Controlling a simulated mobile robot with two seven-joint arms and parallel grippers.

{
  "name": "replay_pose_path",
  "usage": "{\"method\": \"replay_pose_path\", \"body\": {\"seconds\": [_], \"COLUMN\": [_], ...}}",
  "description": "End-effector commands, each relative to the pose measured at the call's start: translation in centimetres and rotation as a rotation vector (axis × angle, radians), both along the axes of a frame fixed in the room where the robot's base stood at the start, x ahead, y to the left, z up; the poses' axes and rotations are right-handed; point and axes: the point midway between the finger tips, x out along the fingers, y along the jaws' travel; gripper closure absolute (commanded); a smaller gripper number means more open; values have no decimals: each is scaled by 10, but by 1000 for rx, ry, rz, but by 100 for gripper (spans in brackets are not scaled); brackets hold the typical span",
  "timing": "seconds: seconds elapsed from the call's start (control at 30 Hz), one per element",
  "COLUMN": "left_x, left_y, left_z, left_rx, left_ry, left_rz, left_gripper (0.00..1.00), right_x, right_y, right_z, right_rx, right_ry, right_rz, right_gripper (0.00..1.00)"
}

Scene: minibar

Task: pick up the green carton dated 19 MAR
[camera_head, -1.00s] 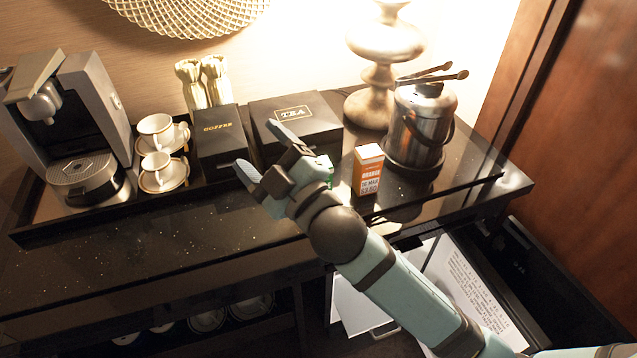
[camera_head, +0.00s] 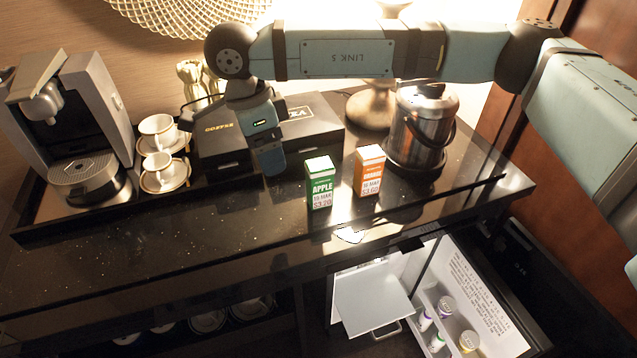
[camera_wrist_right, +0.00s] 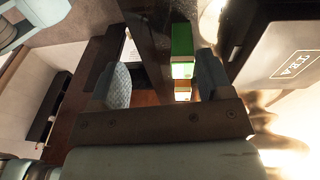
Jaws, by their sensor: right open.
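The green carton (camera_head: 320,186) stands upright on the black counter. Its front reads APPLE, what looks like 19 MAR, and $3.20. My right gripper (camera_head: 270,165) points down just left of it in the head view, apart from it. In the right wrist view the right gripper (camera_wrist_right: 165,78) is open and empty. The green carton (camera_wrist_right: 182,40) shows beyond the gap, nearer the right-hand finger. My left gripper is in neither view.
An orange carton (camera_head: 369,172) stands close right of the green one. A steel ice bucket (camera_head: 424,125) is behind it. The TEA box (camera_head: 318,124) and COFFEE box (camera_head: 222,140) lie behind my gripper. Below the counter, a fridge (camera_head: 455,270) stands open. The counter front is clear.

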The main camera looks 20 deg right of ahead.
Motion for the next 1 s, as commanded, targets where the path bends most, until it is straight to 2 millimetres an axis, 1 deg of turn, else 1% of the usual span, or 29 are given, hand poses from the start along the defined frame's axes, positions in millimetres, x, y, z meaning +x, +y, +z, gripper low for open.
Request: {"method": "replay_pose_path", "body": {"seconds": [0.03,0.1,0.17,0.23,0.33,0.5,0.6,0.7,0.9,1.0], "left_x": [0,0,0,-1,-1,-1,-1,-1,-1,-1], "left_y": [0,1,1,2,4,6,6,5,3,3], "left_z": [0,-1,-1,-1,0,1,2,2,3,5], "left_rx": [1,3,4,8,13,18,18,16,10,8], "left_ry": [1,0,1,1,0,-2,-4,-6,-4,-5], "left_rz": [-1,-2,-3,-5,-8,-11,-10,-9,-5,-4], "left_gripper": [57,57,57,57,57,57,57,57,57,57], "right_x": [12,23,28,31,32,31,31,30,29,26], "right_y": [-17,-34,-44,-52,-60,-72,-78,-82,-85,-88], "right_z": [13,24,30,31,18,-14,-29,-39,-48,-59], "right_rx": [-80,-166,-214,-245,-255,-251,-250,-250,-248,-250], "right_ry": [-40,-73,-91,-100,-102,-100,-101,-101,-102,-100], "right_rz": [-12,-26,-36,-43,-45,-44,-43,-43,-43,-42], "right_gripper": [28,28,28,28,28,28,28,28,28,28]}}
